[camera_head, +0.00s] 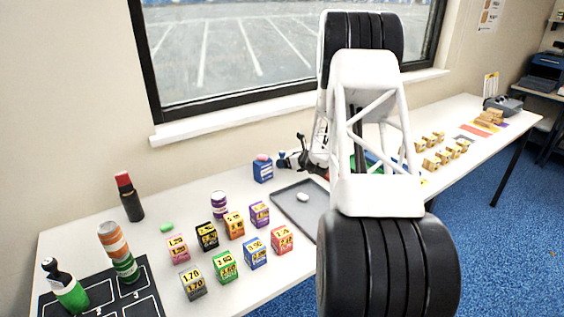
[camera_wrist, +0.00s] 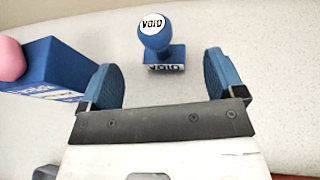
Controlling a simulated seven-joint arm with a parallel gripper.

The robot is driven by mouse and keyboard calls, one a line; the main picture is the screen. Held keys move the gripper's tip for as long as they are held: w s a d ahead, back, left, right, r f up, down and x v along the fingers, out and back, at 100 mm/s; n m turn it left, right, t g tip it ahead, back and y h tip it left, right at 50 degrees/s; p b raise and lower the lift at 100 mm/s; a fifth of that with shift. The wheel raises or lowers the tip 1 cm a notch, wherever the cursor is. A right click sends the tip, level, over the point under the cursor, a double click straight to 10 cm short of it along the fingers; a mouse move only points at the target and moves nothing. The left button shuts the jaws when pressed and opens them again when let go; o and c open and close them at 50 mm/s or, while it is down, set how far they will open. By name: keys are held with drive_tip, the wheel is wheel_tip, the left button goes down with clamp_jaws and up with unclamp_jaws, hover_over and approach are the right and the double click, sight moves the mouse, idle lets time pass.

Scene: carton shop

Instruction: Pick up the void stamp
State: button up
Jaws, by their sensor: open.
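The void stamp (camera_wrist: 160,45) is blue, with a round knob lettered VOID in black on white and a block base that also reads VOID. In the wrist view it stands on the pale table at top centre, just beyond my gripper (camera_wrist: 161,73). My gripper is open and empty, its blue fingertips spread wide, the stamp lying roughly between their lines and not touched. In the head view my gripper (camera_head: 290,160) is low over the back of the table near the window wall. I cannot clearly tell the stamp from my blue fingertips there.
A blue box with a pink ball on top (camera_wrist: 45,75) stands close by my left finger; it also shows in the head view (camera_head: 263,172). A grey tray (camera_head: 287,213) with a pale lump lies in front. Several small price-marked cartons (camera_head: 226,266) stand left of the tray.

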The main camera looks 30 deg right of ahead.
sight(282, 152)
drive_tip(key=shift+x, duration=2.45)
drive_tip(key=c, duration=1)
drive_tip(key=shift+r, duration=0.15)
drive_tip(key=shift+r, duration=4.9)
